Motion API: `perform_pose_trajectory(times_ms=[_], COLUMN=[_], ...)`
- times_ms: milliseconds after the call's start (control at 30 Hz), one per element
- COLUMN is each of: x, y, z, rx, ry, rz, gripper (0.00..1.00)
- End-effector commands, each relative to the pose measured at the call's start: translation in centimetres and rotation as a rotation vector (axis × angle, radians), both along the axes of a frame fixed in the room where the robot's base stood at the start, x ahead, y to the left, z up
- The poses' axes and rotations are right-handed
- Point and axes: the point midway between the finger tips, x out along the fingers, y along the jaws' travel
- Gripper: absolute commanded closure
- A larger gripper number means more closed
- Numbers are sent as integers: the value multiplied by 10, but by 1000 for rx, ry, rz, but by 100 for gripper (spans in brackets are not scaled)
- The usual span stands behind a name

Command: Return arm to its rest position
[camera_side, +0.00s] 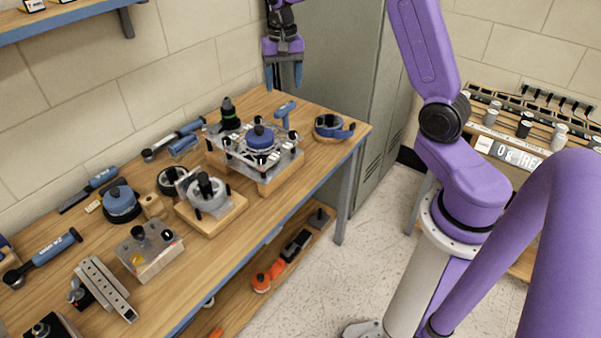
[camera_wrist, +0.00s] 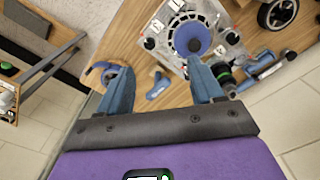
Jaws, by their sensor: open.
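My gripper (camera_side: 284,76) is raised above the far end of the wooden workbench (camera_side: 75,257), in front of the grey cabinet. Its two blue fingers are apart, with nothing between them. In the wrist view my gripper (camera_wrist: 162,92) is open, and the bench top shows beyond the fingers. The blue-knobbed fixture on a metal plate (camera_side: 262,150) stands on the bench below and to the left of my gripper. It also shows at the top of the wrist view (camera_wrist: 190,38).
A small blue tool (camera_side: 285,110) and a blue ring-shaped item (camera_side: 332,127) lie near the bench's far end. A grey cabinet (camera_side: 330,50) stands behind. Several tools and fixtures cover the bench. A rack of rollers (camera_side: 525,125) stands at right. Floor between is clear.

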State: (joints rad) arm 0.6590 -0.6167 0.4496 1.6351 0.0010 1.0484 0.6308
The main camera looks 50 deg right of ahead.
Motion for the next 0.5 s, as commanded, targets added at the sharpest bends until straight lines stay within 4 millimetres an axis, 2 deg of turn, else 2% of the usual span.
perform_pose_trajectory(times_ms=[33,200,400,500], x=[-11,-54,-118,-154], y=[21,81,132,150], z=[5,16,23,25], rx=[0,-1,-1,-1], ry=[-3,-7,-12,-13], rz=[84,365,697,862], gripper=[34,34,34,34])
